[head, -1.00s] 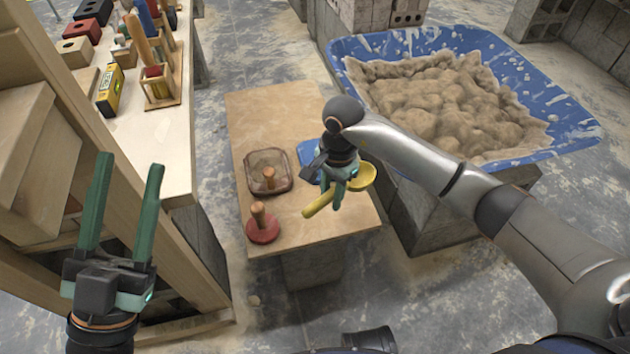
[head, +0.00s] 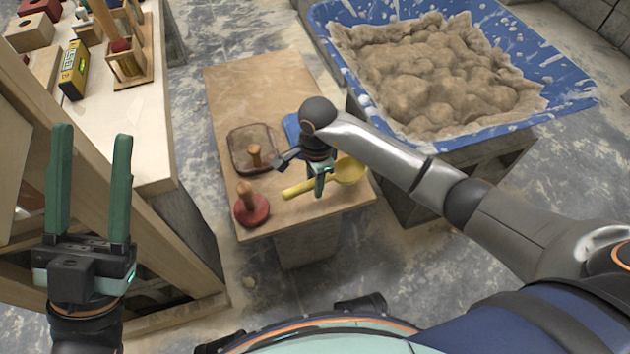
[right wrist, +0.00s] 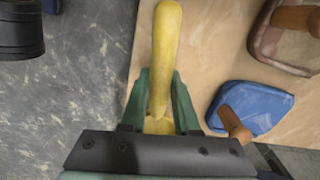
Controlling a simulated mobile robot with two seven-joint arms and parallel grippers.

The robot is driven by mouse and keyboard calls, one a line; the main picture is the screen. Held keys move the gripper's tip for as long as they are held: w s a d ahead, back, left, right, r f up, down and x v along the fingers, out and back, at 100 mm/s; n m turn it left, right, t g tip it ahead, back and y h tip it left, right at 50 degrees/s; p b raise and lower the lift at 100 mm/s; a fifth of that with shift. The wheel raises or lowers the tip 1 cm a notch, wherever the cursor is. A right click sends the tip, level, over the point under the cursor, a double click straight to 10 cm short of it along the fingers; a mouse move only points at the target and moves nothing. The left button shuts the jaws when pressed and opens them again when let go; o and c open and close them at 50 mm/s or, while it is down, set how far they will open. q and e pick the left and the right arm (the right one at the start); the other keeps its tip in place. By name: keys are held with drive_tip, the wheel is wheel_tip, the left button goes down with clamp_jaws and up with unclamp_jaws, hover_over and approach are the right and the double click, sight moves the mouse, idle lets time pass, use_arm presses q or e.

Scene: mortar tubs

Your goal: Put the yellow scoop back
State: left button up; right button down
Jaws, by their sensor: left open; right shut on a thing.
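The yellow scoop (head: 347,171) is held by my right gripper (head: 320,185) over the front right part of the low wooden board table (head: 255,85). Its handle points left and its bowl right in the head view. In the right wrist view the scoop's handle (right wrist: 165,45) passes between the green fingers of the right gripper (right wrist: 162,100), which are shut on it. The bowl is mostly hidden there by the gripper. I cannot tell whether the scoop touches the board. My left gripper (head: 90,190) is open and empty at the left, in front of the shelving.
A blue tub of mortar (head: 560,95) stands behind right. A bench with a yellow level (head: 74,70) and blocks is at left.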

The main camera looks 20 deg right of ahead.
sight(315, 200)
drive_tip(key=shift+f+b, duration=1.15)
drive_tip(key=shift+f, duration=0.4)
drive_tip(key=shift+f+b, duration=0.35)
drive_tip(key=c, duration=0.6)
unclamp_jaws()
drive_tip(key=shift+o, duration=0.2)
wheel_tip(315, 200, up, 12)
drive_tip(key=p, duration=0.4)
drive_tip(key=shift+d+f+p, duration=0.1)
drive_tip(key=shift+d+p, duration=0.05)
drive_tip(key=shift+p, duration=0.25)
drive_tip(key=shift+r, duration=0.35)
